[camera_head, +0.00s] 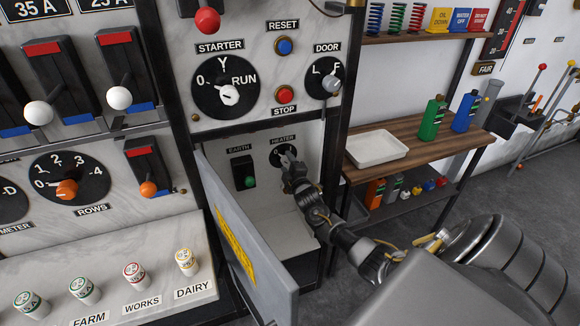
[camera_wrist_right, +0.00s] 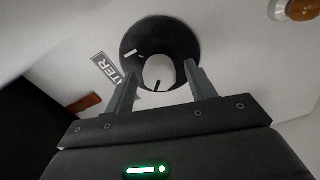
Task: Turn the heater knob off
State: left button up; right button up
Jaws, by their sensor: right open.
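The heater knob is a pale round knob on a black dial under the HEATER label (camera_head: 283,138), inside the open cabinet compartment. In the head view my right gripper (camera_head: 287,160) reaches into the compartment and covers part of the heater dial (camera_head: 276,155). In the right wrist view the knob (camera_wrist_right: 159,70) lies between the two fingertips of my right gripper (camera_wrist_right: 163,80), with the black dial (camera_wrist_right: 140,38) around it. The fingers are apart, one on each side of the knob; whether they touch it I cannot tell. My left gripper is not in view.
The compartment door (camera_head: 245,240) with a yellow label hangs open left of my right arm. A green button (camera_head: 249,181) under the EARTH label sits left of the heater dial. A wooden bench (camera_head: 420,148) with a white tray (camera_head: 376,149) and bottles stands at right.

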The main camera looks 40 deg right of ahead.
jog(key=v, duration=1)
jog(key=shift+s+b, duration=0.3)
jog(key=shift+b, duration=0.05)
jog(key=shift+a, duration=0.15)
jog(key=s+a+f+m+g+y, duration=0.1)
jog(key=s+f+m+g, duration=0.15)
jog(key=f, duration=0.75)
jog(key=s+f+m+g+y, duration=0.1)
jog(key=s+f+m+g, duration=0.15)
jog(key=f, duration=0.75)
jog(key=s+a+f+m+g+y, duration=0.1)
jog(key=s+a+f+g, duration=0.15)
jog(key=s+f, duration=0.45)
jog(key=s+a+f+m+g, duration=0.1)
jog(key=s+a+f, duration=0.3)
jog(key=f, duration=0.5)
jog(key=s+a+f+g+y, duration=0.1)
jog(key=s+a+f, duration=0.3)
jog(key=s, duration=0.7)
jog(key=s+a+f+m+g+y, duration=0.1)
jog(key=s+a+f+g, duration=0.3)
jog(key=s, duration=0.8)
jog(key=s+a+f+m+g, duration=0.1)
jog(key=s+a+f, duration=0.4)
jog(key=s, duration=0.6)
jog(key=shift+s+f+g+y, duration=0.2)
jog(key=shift+f+g+y, duration=0.25)
jog(key=shift+g, duration=0.3)
